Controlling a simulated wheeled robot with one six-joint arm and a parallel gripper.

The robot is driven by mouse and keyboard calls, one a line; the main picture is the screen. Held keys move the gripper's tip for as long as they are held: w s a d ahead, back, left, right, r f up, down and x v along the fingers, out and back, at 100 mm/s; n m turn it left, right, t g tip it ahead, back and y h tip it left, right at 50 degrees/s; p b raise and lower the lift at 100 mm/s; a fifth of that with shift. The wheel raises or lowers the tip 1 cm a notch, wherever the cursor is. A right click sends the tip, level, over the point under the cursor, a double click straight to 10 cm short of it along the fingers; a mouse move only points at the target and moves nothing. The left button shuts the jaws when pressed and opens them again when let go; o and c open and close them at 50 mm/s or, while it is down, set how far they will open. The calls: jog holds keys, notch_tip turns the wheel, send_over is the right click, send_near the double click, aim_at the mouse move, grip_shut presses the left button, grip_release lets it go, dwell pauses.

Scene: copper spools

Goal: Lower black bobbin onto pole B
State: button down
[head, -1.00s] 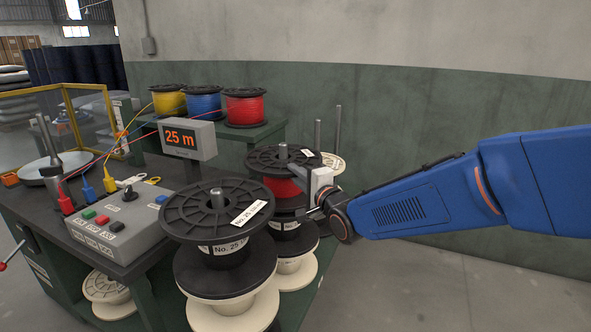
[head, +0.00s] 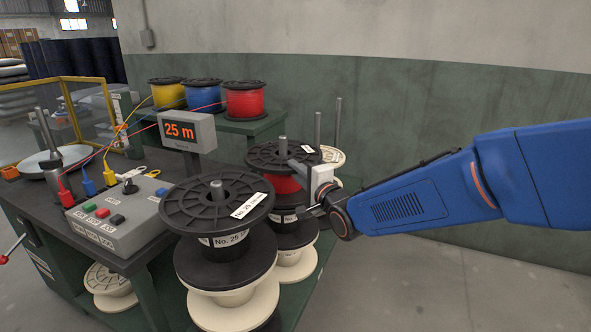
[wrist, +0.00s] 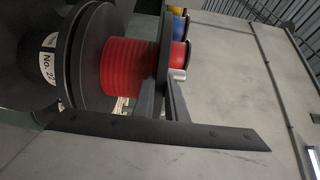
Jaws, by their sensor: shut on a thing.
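The black bobbin (head: 264,157), with black flanges and a red winding, sits around a grey pole (head: 283,147) in the head view. The pole's tip stands up through its centre hole. My gripper (head: 309,174) is shut on the bobbin's right side. In the wrist view the bobbin's red winding (wrist: 128,68) lies between its two dark flanges, and my gripper's fingers (wrist: 163,98) are at its upper flange. Below it on the same pole is a black spool with a "No. 2" label (wrist: 46,62). No pole letter is readable, and any remaining gap below the bobbin is unclear.
A front stack (head: 217,205) of black and cream spools stands close at the left. Two bare poles (head: 338,120) rise behind my gripper, near a cream spool. Yellow, blue and red spools (head: 246,100) stand on a rear shelf. A control box (head: 118,213) and "25 m" display (head: 182,131) are left.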

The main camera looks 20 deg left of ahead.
dwell(0.3)
jog(key=c, duration=1.7)
grip_release()
jog(key=shift+f, duration=0.2)
jog(key=v, duration=1.7)
jog(key=shift+s+d+r, duration=0.1)
jog(key=shift+s+d, duration=0.1)
